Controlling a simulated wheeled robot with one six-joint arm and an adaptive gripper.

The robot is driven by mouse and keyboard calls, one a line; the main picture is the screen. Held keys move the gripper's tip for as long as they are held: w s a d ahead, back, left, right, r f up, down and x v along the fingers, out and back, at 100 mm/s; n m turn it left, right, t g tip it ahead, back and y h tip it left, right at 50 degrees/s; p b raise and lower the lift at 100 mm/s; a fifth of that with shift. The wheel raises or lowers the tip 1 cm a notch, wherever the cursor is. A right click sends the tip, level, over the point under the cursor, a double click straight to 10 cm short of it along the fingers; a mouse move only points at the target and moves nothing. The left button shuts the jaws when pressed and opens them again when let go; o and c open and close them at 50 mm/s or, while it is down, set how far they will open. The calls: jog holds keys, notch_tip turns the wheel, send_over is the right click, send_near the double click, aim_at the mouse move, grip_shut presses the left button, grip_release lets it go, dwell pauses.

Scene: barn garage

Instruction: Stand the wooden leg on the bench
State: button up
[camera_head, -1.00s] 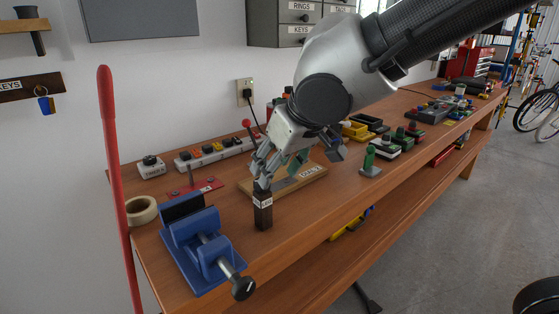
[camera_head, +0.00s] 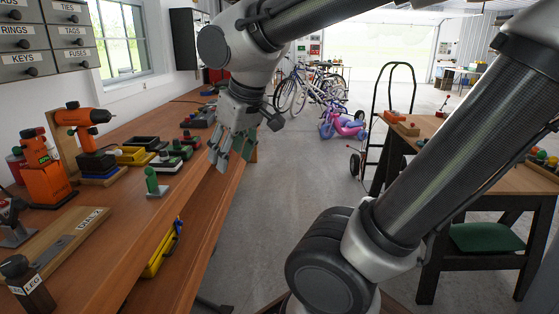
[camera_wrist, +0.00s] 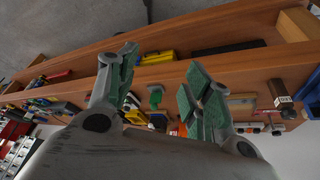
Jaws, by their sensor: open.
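My gripper (camera_head: 226,148) is open and empty, well apart from the leg, by the bench's front edge farther along. Its green-padded fingers spread wide in the wrist view (camera_wrist: 160,85).
A wooden board (camera_head: 72,238) lies beside the leg. A hand truck (camera_head: 383,125) and a second table (camera_head: 424,128) are right, across open floor.

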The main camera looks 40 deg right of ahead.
jog(key=s+d+f+m, duration=0.1)
jog(key=s+d+m, duration=0.1)
jog(key=s+d, duration=0.6)
jog(key=shift+s+d+f+m+g+h, duration=0.25)
jog(key=shift+d+m+g+h, duration=0.05)
jog(key=shift+d+m+h, duration=0.1)
dwell(0.6)
